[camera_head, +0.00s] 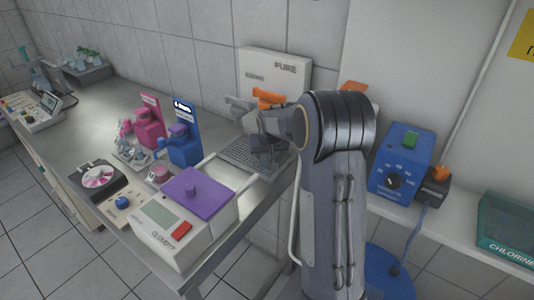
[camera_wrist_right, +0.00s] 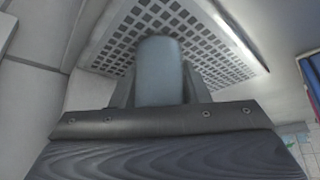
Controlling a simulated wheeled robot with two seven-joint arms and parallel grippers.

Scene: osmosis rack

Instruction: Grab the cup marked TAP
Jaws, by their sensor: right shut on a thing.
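My right gripper (camera_head: 262,140) reaches in over the slotted drip tray (camera_head: 248,158) below the white PURE unit (camera_head: 275,72). I see no TAP marking on the side facing the wrist camera. In the head view the gripper and arm largely hide the cup. My left gripper is not in view.
An orange-handled tap (camera_head: 270,98) projects from the unit close to my gripper. A white device with a purple lid (camera_head: 198,190) stands on the bench nearer me. Pink and blue dispensers (camera_head: 184,130) stand left. A blue dial box (camera_head: 400,158) is right of my arm.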

